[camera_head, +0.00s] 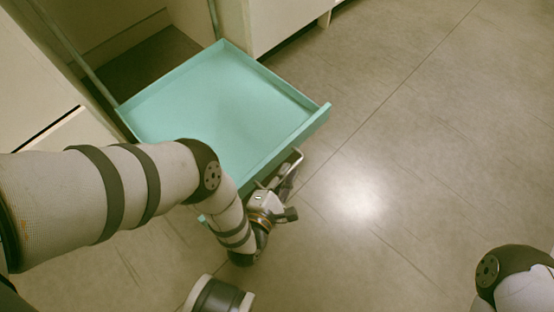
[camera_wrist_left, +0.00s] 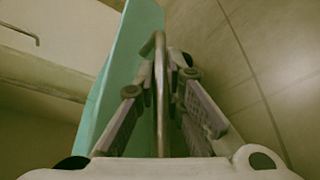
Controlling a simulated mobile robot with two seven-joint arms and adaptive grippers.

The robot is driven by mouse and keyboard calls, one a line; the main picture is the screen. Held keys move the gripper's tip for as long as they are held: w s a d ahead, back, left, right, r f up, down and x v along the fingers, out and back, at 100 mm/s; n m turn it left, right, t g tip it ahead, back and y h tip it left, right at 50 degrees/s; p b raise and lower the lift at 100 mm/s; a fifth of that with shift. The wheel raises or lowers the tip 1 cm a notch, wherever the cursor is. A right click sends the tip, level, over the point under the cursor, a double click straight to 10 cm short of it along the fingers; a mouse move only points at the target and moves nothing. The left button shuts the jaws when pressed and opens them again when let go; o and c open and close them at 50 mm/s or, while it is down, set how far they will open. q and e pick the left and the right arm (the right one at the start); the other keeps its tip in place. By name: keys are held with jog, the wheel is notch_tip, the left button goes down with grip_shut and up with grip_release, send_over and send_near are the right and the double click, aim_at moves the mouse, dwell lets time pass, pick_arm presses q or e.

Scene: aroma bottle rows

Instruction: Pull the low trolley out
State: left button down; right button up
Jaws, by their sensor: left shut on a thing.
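The low trolley (camera_head: 225,100) is a shallow teal tray with raised edges. In the head view it sticks out of an open bay between cream cabinets, its back end still by the bay. A metal bar handle (camera_head: 297,158) is on its front side. My left gripper (camera_head: 283,196) is at that handle, shut on it. In the left wrist view the handle bar (camera_wrist_left: 160,90) runs between the two fingers, with the teal trolley front (camera_wrist_left: 125,70) beside it. My left arm covers the trolley's near left corner. My right gripper is out of view.
Cream cabinets (camera_head: 285,22) stand on both sides of the bay. Grey posts (camera_head: 72,48) frame the bay opening. The tiled floor (camera_head: 420,130) in front and to the right is clear. Part of my right arm shows at the lower right.

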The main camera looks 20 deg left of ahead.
pick_arm(q)
jog(key=shift+s+d, duration=0.2)
jog(key=shift+d, duration=0.35)
jog(key=c, duration=1.7)
grip_release()
notch_tip(320, 180, up, 10)
jog(key=shift+r, duration=0.1)
